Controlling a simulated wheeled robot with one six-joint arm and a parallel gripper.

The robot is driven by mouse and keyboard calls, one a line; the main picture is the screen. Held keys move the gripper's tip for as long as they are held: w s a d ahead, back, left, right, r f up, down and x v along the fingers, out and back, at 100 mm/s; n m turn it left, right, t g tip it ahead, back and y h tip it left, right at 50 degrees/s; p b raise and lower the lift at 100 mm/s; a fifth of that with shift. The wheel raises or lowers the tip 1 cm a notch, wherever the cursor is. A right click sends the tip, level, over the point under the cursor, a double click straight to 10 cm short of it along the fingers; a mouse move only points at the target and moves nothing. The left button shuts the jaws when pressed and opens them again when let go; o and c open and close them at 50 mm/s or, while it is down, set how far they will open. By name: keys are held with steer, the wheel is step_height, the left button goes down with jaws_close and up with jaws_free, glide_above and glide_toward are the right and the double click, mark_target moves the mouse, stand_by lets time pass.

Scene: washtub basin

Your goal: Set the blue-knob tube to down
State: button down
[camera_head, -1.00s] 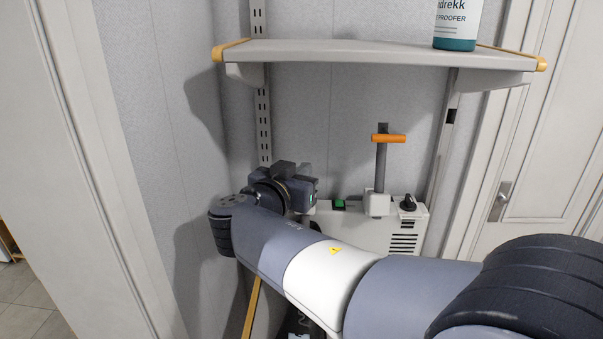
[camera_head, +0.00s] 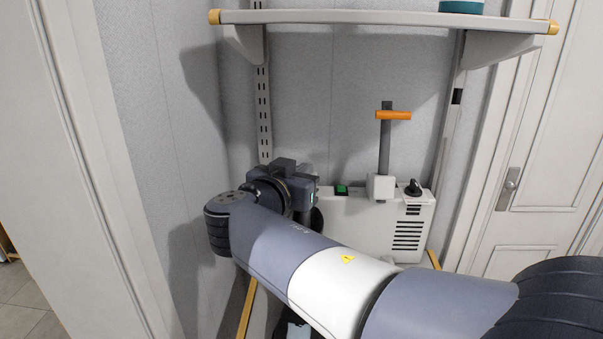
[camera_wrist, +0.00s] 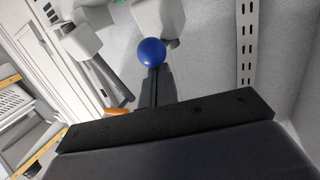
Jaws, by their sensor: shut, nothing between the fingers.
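The blue knob (camera_wrist: 152,52) is a round ball in the wrist view, right at the tips of my gripper (camera_wrist: 155,72). Its fingers are shut together with nothing between them. I cannot tell whether they touch the knob. A white collar (camera_wrist: 158,18) shows just beyond the knob; the rest of the blue-knob tube is hidden. In the head view my wrist and arm cover the left part of the white machine (camera_head: 378,231), and the blue knob is not visible there.
A dark upright tube (camera_head: 385,150) with an orange T-handle (camera_head: 393,115) stands on the machine, beside a green switch (camera_head: 341,190) and a black dial (camera_head: 413,188). A grey shelf (camera_head: 370,18) hangs above. A wall is close on the left; a door (camera_head: 530,180) is at right.

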steer(key=r, duration=0.1)
steer(key=w+r, duration=0.1)
steer(key=d+r, duration=0.1)
steer(key=r, duration=0.1)
steer(key=shift+w, duration=0.25)
steer(key=f+b+v, duration=0.1)
steer(key=b+v, duration=0.1)
steer(key=v, duration=0.8)
steer(key=shift+r, duration=0.2)
steer(key=shift+w+a, duration=0.1)
steer(key=p+x, duration=0.2)
steer(key=x, duration=0.6)
steer(key=shift+w+r, duration=0.1)
steer(key=shift+w, duration=0.15)
step_height(320, 180, down, 3)
steer(key=shift+f, duration=0.1)
steer(key=shift+s+f, duration=0.2)
steer(key=shift+f, duration=0.15)
